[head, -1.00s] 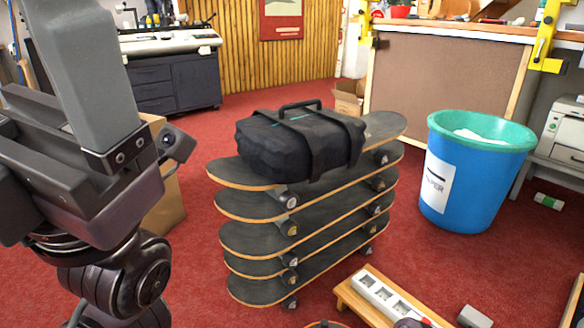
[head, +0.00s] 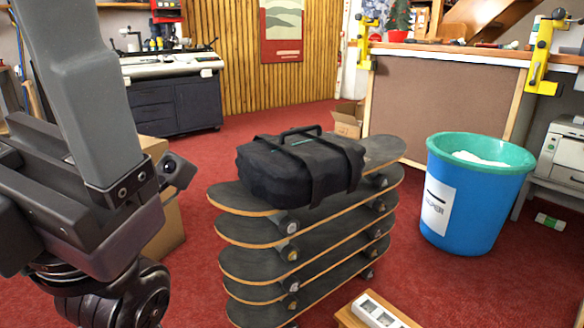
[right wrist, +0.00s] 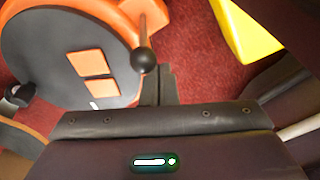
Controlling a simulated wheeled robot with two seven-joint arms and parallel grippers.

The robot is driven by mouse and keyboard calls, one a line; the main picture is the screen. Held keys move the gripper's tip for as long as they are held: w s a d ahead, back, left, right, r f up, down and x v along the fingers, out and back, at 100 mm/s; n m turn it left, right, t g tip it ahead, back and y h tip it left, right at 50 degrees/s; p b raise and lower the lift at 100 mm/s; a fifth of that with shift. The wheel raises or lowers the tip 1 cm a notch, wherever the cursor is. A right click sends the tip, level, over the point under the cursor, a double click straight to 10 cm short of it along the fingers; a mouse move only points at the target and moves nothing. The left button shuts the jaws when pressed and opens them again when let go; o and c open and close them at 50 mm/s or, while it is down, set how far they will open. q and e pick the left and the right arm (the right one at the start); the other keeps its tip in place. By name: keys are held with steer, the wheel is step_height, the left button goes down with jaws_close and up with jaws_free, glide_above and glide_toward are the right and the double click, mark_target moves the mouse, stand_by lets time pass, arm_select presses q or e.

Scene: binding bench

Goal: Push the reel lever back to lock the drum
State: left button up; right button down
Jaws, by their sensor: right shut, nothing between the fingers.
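The reel drum (right wrist: 45,55), a grey disc with two orange patches and an orange rim, fills the upper left of the right wrist view. A lever with a black ball knob (right wrist: 145,59) stands at its right edge. My right gripper (right wrist: 158,75) is shut and empty, its fingertips close by the knob; I cannot tell whether they touch. In the head view my left gripper (head: 80,95) is upright at the left, its tips cut off by the top edge, so its opening is unclear. The reel is not in the head view.
A black bag (head: 300,168) lies on a stack of skateboards (head: 290,255). A blue bin (head: 468,205) stands to the right, and a white power strip (head: 375,312) at the bottom. A yellow object (right wrist: 245,30) is at the wrist view's upper right. Red floor lies open behind the stack.

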steer(key=shift+d, duration=0.1)
steer(key=shift+w+d, duration=0.2)
steer(key=shift+d, duration=0.05)
steer(key=s+a+r+p, duration=0.2)
steer(key=a+r+p, duration=0.1)
steer(key=r+p, duration=0.5)
steer(key=p, duration=0.2)
steer(key=shift+s+p, duration=0.2)
steer(key=shift+p, duration=0.15)
stand_by(0.5)
steer(key=shift+a, duration=0.1)
